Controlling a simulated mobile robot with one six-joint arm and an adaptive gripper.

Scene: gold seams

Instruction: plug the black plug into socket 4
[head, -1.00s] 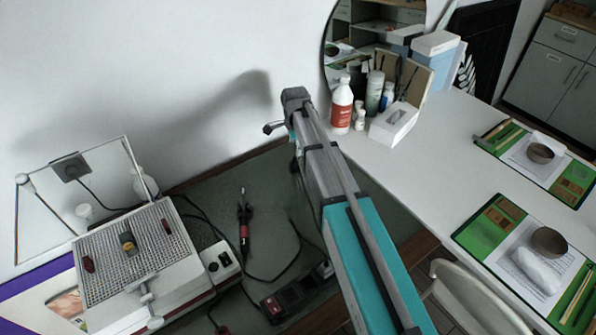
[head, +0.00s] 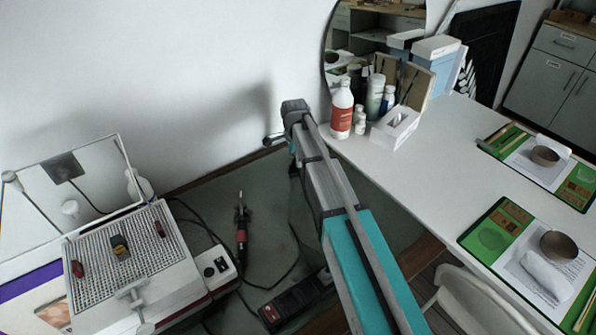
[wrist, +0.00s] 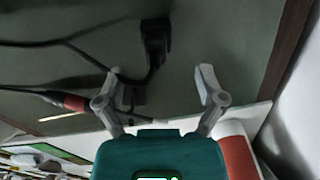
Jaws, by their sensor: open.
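In the wrist view a black plug (wrist: 155,36) with a dark cable lies on the grey-green surface, beyond my fingertips and roughly between their lines. My gripper (wrist: 159,72) has its two grey fingers spread wide, with nothing held between them. The fingers look apart from the plug. In the head view my arm hides most of the gripper and I cannot make out the plug. A dark power strip (head: 293,302) with a red part at its near end lies low in the picture, partly behind my arm. Its socket numbers cannot be read.
A red-handled tool (head: 241,228) and loose cables lie on the grey-green surface. A grated device (head: 180,285) stands at left. Bottles, including a red-labelled one (head: 341,112), and a white box (head: 395,128) stand on the white table (head: 440,165), close right of my arm's end.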

